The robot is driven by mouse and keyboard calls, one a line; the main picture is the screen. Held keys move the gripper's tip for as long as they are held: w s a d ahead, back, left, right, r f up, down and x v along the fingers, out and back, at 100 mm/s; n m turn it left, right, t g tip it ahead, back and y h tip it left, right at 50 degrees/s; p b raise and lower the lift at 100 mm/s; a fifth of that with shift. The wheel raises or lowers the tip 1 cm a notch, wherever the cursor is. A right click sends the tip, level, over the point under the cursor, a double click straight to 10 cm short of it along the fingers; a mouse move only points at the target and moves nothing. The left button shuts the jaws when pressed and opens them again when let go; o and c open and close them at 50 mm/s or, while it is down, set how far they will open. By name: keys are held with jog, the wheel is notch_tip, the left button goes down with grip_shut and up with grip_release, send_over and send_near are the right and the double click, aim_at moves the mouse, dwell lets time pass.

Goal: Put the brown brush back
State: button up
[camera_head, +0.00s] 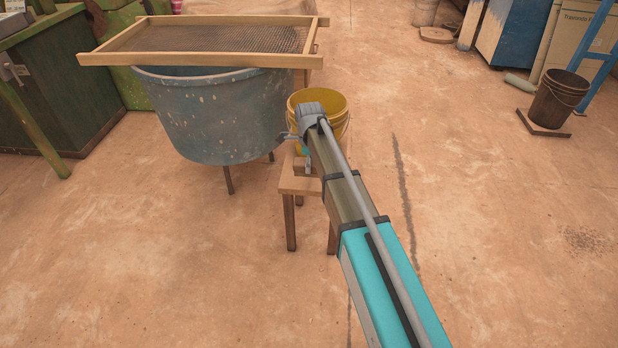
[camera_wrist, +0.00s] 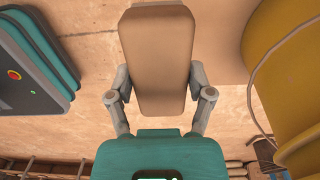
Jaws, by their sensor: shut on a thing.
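The brown brush (camera_wrist: 158,55) shows in the wrist view as a flat, rounded tan-brown block. My gripper (camera_wrist: 158,85) is shut on it, with a grey finger at each side. Its bristles, if any, are hidden from this angle. In the head view my gripper (camera_head: 307,161) is low beside the yellow bucket, over the small wooden stool (camera_head: 300,186). A brown block shows at the fingers there, partly covered by them. I cannot tell whether the brush touches the stool.
The yellow bucket (camera_head: 335,103) stands close by and fills the right of the wrist view (camera_wrist: 290,65). A large grey-blue tub (camera_head: 215,120) with a wood-framed screen (camera_head: 200,38) on top is to the left. A dark bucket (camera_head: 558,98) stands far right. The right floor is mostly clear.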

aim_at(312, 165)
jog(key=shift+w+d+f+b, duration=0.2)
jog(key=shift+w+f+b, duration=0.25)
jog(key=shift+f, duration=0.15)
jog(key=shift+w+d+f+b, duration=0.2)
jog(key=shift+w+f+b, duration=0.2)
jog(key=shift+f, duration=0.2)
jog(key=shift+w+d+f+b, duration=0.15)
jog(key=shift+w+f+b, duration=0.3)
jog(key=shift+f+b, duration=1.5)
jog(key=shift+f, duration=0.05)
jog(key=shift+f, duration=0.15)
jog(key=o, duration=1)
jog(key=shift+r, duration=0.2)
notch_tip(312, 165, up, 12)
jog(key=p, duration=1.2)
